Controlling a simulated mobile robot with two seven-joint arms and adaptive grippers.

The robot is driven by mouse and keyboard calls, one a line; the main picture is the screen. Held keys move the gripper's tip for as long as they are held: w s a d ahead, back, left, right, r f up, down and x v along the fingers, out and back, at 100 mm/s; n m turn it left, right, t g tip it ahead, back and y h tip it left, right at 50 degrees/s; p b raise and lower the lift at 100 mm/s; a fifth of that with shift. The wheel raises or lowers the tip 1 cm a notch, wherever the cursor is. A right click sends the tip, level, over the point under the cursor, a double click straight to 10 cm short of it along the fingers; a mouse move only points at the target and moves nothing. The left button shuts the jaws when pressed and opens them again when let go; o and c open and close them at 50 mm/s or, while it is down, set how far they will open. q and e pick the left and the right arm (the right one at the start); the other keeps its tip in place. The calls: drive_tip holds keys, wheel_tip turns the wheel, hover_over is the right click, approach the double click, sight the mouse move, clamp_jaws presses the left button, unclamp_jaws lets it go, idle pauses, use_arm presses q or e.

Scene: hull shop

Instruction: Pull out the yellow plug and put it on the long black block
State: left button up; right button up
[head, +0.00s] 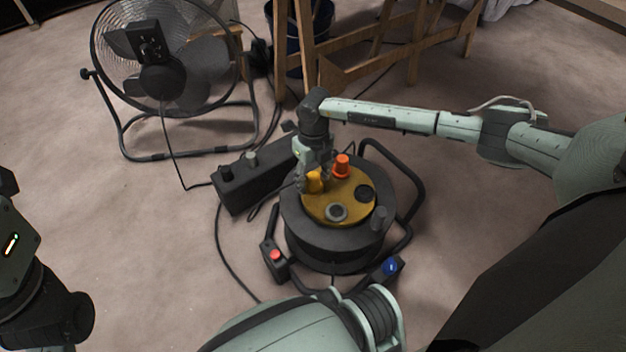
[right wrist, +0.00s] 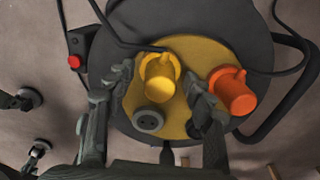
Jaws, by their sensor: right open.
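The yellow plug (head: 314,183) sits in the yellow face of a cable reel (head: 318,211). It also shows in the right wrist view (right wrist: 159,79), with a dark cable running from its base. My right gripper (head: 314,175) is over the reel with its fingers open on either side of the yellow plug; in the right wrist view the gripper (right wrist: 158,82) shows a gap on both sides of it. The long black block (head: 236,197) lies on the floor left of the reel, partly behind my right gripper. Part of my left arm shows at the left edge, without its fingers.
An orange plug (head: 342,166) stands close to the right of the yellow one. A grey socket (head: 336,212) is below. The black block carries a black knob (head: 226,173) and a grey one (head: 251,159). A fan (head: 163,77) and wooden trestle (head: 345,74) stand behind. Cables cross the floor.

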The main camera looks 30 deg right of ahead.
sight(314, 175)
clamp_jaws()
idle(0.3)
drive_tip(key=shift+r, duration=0.15)
drive_tip(key=shift+r+p, duration=2.45)
drive_tip(key=shift+r, duration=0.45)
